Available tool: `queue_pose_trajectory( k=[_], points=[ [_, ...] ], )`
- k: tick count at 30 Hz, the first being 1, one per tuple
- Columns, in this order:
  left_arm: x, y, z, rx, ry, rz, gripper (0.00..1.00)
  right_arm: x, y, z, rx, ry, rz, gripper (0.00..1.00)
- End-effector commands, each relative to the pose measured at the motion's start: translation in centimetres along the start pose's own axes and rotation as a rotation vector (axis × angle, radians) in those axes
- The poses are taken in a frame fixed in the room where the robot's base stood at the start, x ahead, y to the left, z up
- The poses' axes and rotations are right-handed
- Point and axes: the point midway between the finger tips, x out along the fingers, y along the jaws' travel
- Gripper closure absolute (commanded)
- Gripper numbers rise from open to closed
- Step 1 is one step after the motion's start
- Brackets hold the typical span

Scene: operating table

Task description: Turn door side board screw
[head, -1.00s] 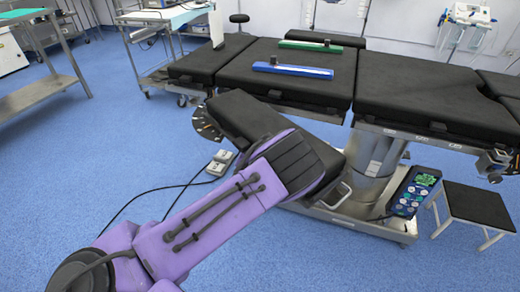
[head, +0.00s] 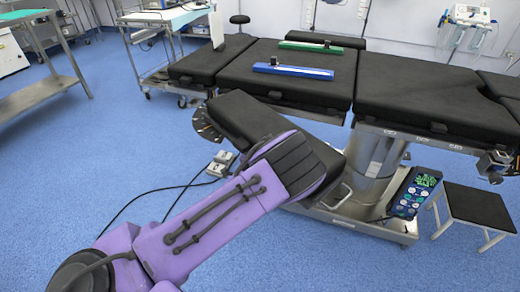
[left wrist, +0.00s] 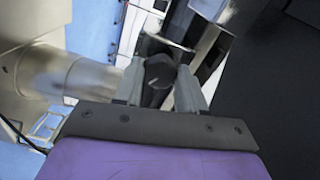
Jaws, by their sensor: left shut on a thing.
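My left arm reaches in from the lower left in the head view, and its wrist covers part of a tilted black padded board (head: 240,115) below the table's near edge. The gripper fingers are hidden there. In the left wrist view my left gripper (left wrist: 160,84) is shut on a dark rounded screw knob (left wrist: 159,70), one grey finger on each side of it. The knob sits by a metal bracket under the dark table padding. How far it is turned cannot be told. My right gripper is not in view.
The black operating table (head: 410,90) carries a blue bar (head: 293,71) and a green bar (head: 310,46). A metal column (head: 372,155) and base stand below. Blue floor is open at left.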

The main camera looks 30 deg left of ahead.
Motion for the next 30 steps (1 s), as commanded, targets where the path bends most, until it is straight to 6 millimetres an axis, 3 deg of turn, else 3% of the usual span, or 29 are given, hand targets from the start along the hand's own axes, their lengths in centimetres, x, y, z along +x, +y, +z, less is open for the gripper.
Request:
queue_pose_trajectory(
  k=[30],
  points=[
    [-0.07,-0.02,0.02,0.956,0.0,0.005,0.91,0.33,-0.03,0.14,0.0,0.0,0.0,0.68]
  ],
)
